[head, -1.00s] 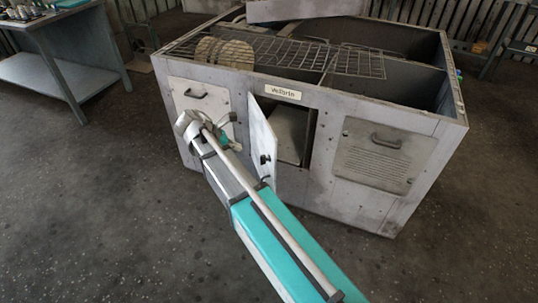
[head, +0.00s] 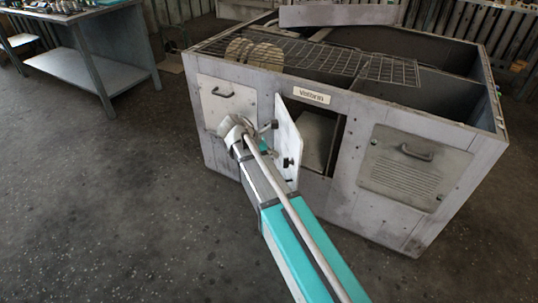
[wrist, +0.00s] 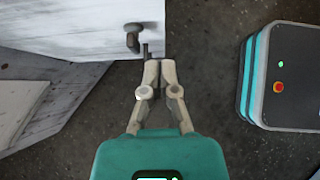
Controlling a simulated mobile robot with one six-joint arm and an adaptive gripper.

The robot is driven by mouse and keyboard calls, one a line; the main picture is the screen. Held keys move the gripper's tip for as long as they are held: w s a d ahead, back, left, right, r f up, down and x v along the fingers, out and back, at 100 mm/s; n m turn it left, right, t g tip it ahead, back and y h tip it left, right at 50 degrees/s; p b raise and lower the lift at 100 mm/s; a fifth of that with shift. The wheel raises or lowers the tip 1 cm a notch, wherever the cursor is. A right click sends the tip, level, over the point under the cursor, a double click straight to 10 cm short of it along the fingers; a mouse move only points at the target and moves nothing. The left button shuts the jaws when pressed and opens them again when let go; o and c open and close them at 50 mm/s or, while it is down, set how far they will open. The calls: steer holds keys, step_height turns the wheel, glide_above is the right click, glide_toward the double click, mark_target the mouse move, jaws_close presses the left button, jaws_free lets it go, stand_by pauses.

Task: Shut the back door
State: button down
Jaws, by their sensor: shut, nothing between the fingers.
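The back door (head: 287,142) is a pale panel standing ajar, swung outward from the dark opening (head: 320,137) in the middle of the housing's front. It also shows in the wrist view (wrist: 75,25), with a dark knob (wrist: 132,36) near its free edge. My gripper (wrist: 159,68) is shut and empty, its fingertips close to that free edge, beside the knob. I cannot tell whether they touch the door. In the head view my wrist is left of the door, and the fingers are mostly hidden by my arm.
The grey housing (head: 352,190) has a closed hatch (head: 227,103) on the left and a louvred panel (head: 412,168) on the right. A wire rack (head: 335,62) lies across its open top. A workbench (head: 105,70) stands at the back left. The floor to the left is clear.

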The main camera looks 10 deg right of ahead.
mark_target(298, 159)
steer(key=shift+w+d+f+b, duration=0.15)
steer(key=shift+d+f+b, duration=0.2)
steer(key=shift+d, duration=0.75)
steer(key=shift+w+d+f+b, duration=0.1)
steer(key=shift+d+f+b, duration=0.3)
steer(key=shift+d, duration=0.65)
steer(key=shift+w+d+f+b, duration=0.2)
steer(key=shift+d+f, duration=0.3)
steer(key=shift+d, duration=0.6)
steer(key=shift+d, duration=0.1)
